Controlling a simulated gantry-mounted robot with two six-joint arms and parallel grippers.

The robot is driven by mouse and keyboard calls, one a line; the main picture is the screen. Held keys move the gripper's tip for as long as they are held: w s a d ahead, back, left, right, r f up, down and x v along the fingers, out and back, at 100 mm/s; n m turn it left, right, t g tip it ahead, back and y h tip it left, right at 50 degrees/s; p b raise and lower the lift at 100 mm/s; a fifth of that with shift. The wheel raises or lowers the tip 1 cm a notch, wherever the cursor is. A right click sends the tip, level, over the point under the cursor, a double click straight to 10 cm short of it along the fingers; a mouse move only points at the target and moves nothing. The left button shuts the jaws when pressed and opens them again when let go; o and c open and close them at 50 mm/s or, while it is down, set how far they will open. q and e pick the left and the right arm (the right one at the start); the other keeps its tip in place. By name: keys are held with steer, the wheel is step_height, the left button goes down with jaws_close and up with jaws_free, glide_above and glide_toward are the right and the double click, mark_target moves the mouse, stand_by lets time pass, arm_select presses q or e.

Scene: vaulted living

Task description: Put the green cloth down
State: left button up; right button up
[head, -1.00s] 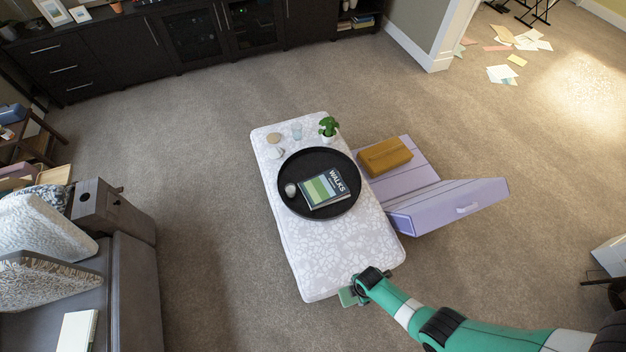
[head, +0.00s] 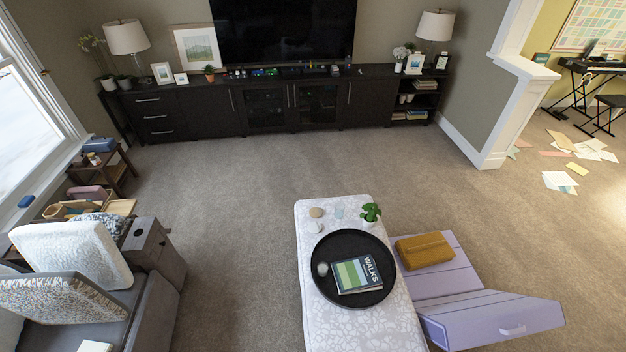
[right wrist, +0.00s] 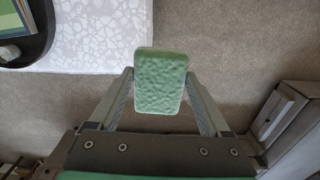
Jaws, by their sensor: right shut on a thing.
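The green cloth (right wrist: 160,72) is a small, thick folded pad with a crinkled surface. In the right wrist view my right gripper (right wrist: 160,92) is shut on it, with one finger at each side. The cloth's upper end overlaps the edge of the white patterned ottoman (right wrist: 95,40) in the picture, and carpet shows around its lower part. I cannot tell its height. The ottoman also shows in the head view (head: 360,325), its near end cut off. Neither gripper shows in the head view.
On the ottoman are a round black tray (head: 325,285) with a book (head: 356,275), a small plant (head: 371,213) and small items. A lilac case (head: 490,318) with a mustard pouch (head: 424,250) adjoins its right side. A grey sofa (head: 155,285) stands left; carpet between is clear.

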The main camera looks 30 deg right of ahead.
step_height(320, 180, up, 13)
steer(key=p, duration=1)
